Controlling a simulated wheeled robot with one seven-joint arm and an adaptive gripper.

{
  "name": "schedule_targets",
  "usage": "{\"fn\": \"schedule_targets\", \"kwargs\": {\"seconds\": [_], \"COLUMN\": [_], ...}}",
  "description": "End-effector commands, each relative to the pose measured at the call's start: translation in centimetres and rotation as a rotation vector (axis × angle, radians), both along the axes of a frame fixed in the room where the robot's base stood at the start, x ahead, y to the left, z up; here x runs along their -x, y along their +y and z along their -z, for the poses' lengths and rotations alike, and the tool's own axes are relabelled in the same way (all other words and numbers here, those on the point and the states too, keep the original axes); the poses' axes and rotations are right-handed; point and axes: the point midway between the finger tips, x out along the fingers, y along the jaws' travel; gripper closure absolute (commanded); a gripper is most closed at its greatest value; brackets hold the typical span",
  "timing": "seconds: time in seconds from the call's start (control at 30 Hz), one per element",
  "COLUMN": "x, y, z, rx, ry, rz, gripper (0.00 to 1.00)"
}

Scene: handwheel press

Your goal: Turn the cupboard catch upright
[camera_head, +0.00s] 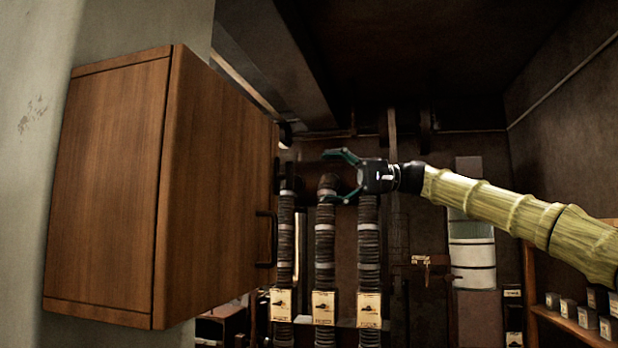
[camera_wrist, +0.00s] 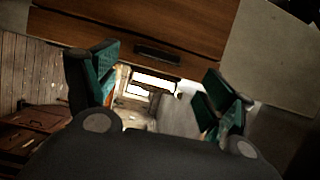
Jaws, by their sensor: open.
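A brown wooden cupboard (camera_head: 215,190) hangs on the wall at the left of the head view. A dark bar handle (camera_head: 265,240) stands out from its door, low near the right edge. A small dark piece (camera_head: 277,176) at the door's right edge, above the handle, may be the catch; its angle cannot be told. My gripper (camera_head: 335,177) is open and empty, to the right of that piece and apart from it, fingers pointing left. In the wrist view, my gripper (camera_wrist: 160,75) has its fingers spread below the wood, with a dark bar (camera_wrist: 158,52) on the wood beyond them.
Several ribbed pipes (camera_head: 325,250) with switch boxes (camera_head: 324,303) stand behind my gripper. A shelf (camera_head: 570,325) with small tins is at the lower right. A white-banded cylinder (camera_head: 472,255) stands at the back. Open air lies between my gripper and the cupboard.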

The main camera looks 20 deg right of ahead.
Motion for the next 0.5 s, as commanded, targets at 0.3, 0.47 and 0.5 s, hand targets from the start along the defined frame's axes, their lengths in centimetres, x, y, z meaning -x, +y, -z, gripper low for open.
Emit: {"fn": "schedule_targets", "kwargs": {"seconds": [0.3, 0.47, 0.5], "x": [0.8, 0.9, 0.9], "y": [-3.9, -4.4, -4.4], "z": [0.0, 0.0, 0.0], "rx": [0.0, 0.0, 0.0], "ry": [0.0, 0.0, 0.0], "rz": [0.0, 0.001, 0.001], "gripper": [0.18, 0.18, 0.18]}}
